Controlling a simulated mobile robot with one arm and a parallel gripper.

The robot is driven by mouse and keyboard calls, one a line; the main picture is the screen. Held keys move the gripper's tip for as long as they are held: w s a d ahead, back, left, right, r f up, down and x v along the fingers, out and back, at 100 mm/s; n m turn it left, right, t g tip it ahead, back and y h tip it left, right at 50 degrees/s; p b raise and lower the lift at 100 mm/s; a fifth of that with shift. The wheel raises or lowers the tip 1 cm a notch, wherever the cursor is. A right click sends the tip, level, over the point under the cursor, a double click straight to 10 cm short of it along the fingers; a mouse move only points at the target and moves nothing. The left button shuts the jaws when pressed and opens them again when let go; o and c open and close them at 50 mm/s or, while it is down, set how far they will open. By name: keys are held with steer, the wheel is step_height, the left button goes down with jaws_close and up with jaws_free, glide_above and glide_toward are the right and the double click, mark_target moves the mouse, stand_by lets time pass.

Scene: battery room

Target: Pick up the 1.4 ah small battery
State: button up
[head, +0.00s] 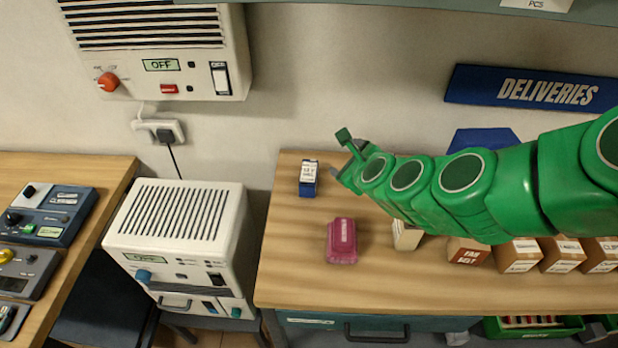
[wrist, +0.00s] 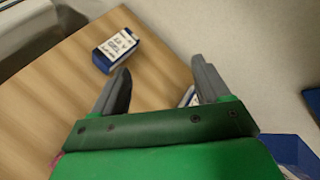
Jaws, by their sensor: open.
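A small blue battery (head: 309,178) with a white label stands near the back left of the wooden bench. It also shows in the wrist view (wrist: 117,53), beyond the left finger; its print is too small to read surely. A second white and blue item (wrist: 187,97) shows between the fingers by the right one, which partly hides it; I cannot tell if it is a battery. My gripper (wrist: 161,66) is open and holds nothing. In the head view my gripper (head: 341,155) is just right of the blue battery, apart from it.
A magenta pack (head: 342,240) lies in front of the blue battery on the bench (head: 300,268). A cream box (head: 407,236) and several brown boxes (head: 519,254) line the right. A blue bin (head: 483,140) stands at the back wall, partly behind my arm.

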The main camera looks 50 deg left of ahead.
mark_target(308, 174)
steer(key=s+a+f+m+t, duration=0.1)
steer(key=a+f+m, duration=0.1)
steer(key=f+m, duration=0.1)
steer(key=s+a+f+m+t, duration=0.1)
steer(key=s+a+f+m, duration=0.1)
steer(key=a+f+m, duration=0.1)
steer(key=s+a+f+m+t+h, duration=0.1)
steer(key=s+a+f+m+t, duration=0.1)
steer(key=m, duration=0.3)
steer(key=shift+s+a+f, duration=0.1)
steer(key=shift+a+f, duration=0.35)
steer(key=shift+f, duration=0.25)
steer(key=shift+s+f+m+t, duration=0.3)
steer(key=shift+f+m, duration=0.25)
steer(key=shift+m, duration=0.15)
steer(key=shift+h, duration=0.3)
steer(key=shift+x, duration=2.5)
steer(key=shift+c, duration=0.4)
jaws_close()
